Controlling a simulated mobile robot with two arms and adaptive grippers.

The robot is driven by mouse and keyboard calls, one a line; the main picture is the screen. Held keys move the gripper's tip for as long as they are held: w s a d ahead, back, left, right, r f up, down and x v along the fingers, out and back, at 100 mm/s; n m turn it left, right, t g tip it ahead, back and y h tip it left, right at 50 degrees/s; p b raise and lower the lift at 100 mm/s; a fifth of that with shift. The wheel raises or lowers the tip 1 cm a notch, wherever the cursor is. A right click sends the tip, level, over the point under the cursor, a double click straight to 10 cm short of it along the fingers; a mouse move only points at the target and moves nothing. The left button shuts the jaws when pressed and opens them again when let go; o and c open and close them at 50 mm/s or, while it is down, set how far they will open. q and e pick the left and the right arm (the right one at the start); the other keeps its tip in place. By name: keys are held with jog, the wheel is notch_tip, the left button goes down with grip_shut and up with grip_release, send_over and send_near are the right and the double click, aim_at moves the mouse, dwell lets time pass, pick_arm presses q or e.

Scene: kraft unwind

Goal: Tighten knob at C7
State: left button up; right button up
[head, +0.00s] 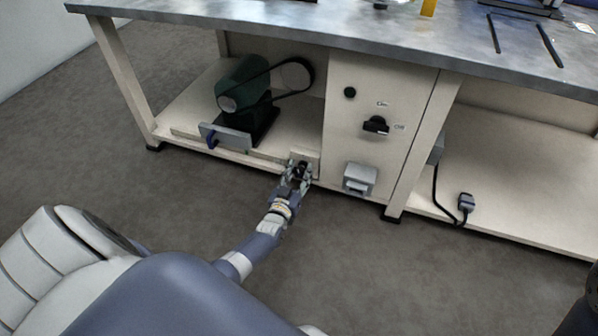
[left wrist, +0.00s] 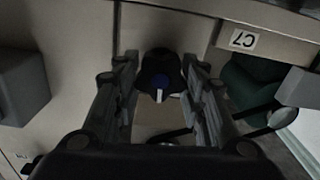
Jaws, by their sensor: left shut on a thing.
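In the head view my left gripper (head: 299,174) reaches the low front of the bench, left of the cabinet. There the knob is mostly hidden by the fingers.
A dark green motor (head: 243,85) with a belt stands on the lower shelf, behind a small grey plate (head: 225,138). The cabinet front carries a black rotary switch (head: 376,125) and a grey box (head: 360,178) close right of my gripper. The floor in front is clear.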

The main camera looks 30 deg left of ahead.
pick_arm(q)
jog(key=shift+s+d+f+m, duration=0.2)
jog(key=shift+f+m, duration=0.1)
jog(key=shift+m, duration=0.4)
jog(key=o, duration=1.1)
jog(key=shift+r, duration=0.1)
jog(key=shift+a+r, duration=0.1)
jog(key=shift+w, duration=0.1)
jog(key=v, duration=0.7)
jog(key=shift+s, duration=0.3)
